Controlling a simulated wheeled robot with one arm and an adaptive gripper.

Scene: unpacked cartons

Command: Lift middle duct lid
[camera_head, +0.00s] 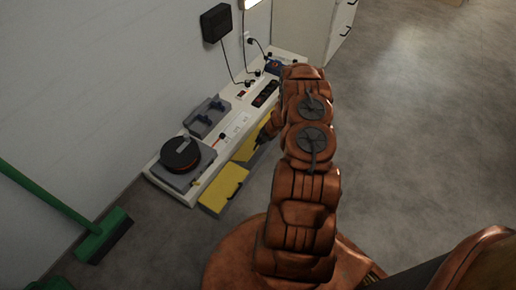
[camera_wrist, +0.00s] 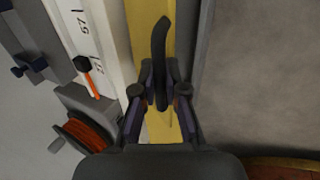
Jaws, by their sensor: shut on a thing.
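The middle duct lid (camera_head: 246,150) is a yellow strip along the front edge of the white bench, partly hidden by my arm in the head view. In the wrist view the yellow lid (camera_wrist: 141,18) runs up the picture, with a dark curved handle (camera_wrist: 161,40) on it. My gripper (camera_wrist: 160,88) is shut on this handle, one finger on each side. In the head view my gripper (camera_head: 262,139) is at the lid, mostly hidden by my arm. I cannot tell whether the lid is raised.
Another yellow lid (camera_head: 222,189) lies nearer along the bench (camera_head: 178,192). The bench carries an orange-and-black reel (camera_head: 181,154) and a grey holder (camera_head: 206,116). A green broom (camera_head: 103,234) is at the left. Grey floor (camera_head: 420,130) at right is clear.

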